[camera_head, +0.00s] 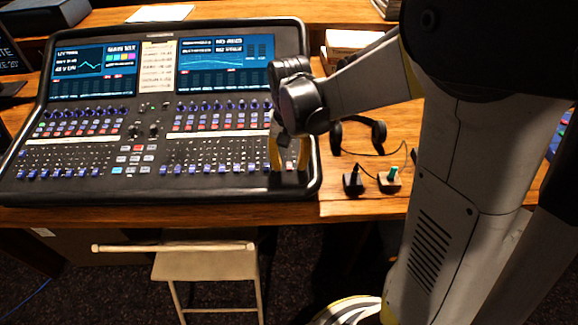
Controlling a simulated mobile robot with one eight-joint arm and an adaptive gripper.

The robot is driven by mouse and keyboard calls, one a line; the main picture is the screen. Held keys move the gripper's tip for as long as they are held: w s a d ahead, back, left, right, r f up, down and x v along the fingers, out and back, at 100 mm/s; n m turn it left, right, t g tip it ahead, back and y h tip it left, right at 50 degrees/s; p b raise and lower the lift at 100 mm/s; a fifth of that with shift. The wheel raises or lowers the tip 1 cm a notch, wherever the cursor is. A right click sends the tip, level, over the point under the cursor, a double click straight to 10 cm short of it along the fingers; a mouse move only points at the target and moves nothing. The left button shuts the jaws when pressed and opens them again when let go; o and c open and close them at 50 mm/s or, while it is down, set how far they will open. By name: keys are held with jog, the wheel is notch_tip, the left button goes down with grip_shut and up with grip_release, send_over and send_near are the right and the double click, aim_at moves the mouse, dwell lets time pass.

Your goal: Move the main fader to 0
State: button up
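The mixing desk (90,185) is a large black console lying on the wooden table, with two lit screens, rows of knobs and buttons, and banks of faders with blue caps along its front. My gripper (288,163) points down over the right end of the desk, beside the right fader bank (215,168). Its yellow-edged fingers are low, at about fader height. Whether they touch the desk or hold a cap is too small to tell. The main fader cannot be made out; the gripper covers that right end of the panel.
A pale folding chair (205,262) stands in front. My arm crosses the right side of the view.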

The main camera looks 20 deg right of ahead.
jog(key=shift+f, duration=0.15)
grip_shut()
jog(key=w, duration=0.2)
jog(key=w+d, duration=0.1)
jog(key=w, duration=0.1)
jog(key=w+d+p, duration=0.1)
jog(key=w, duration=0.2)
jog(key=shift+d+r, duration=0.15)
jog(key=shift+r, duration=0.25)
grip_release()
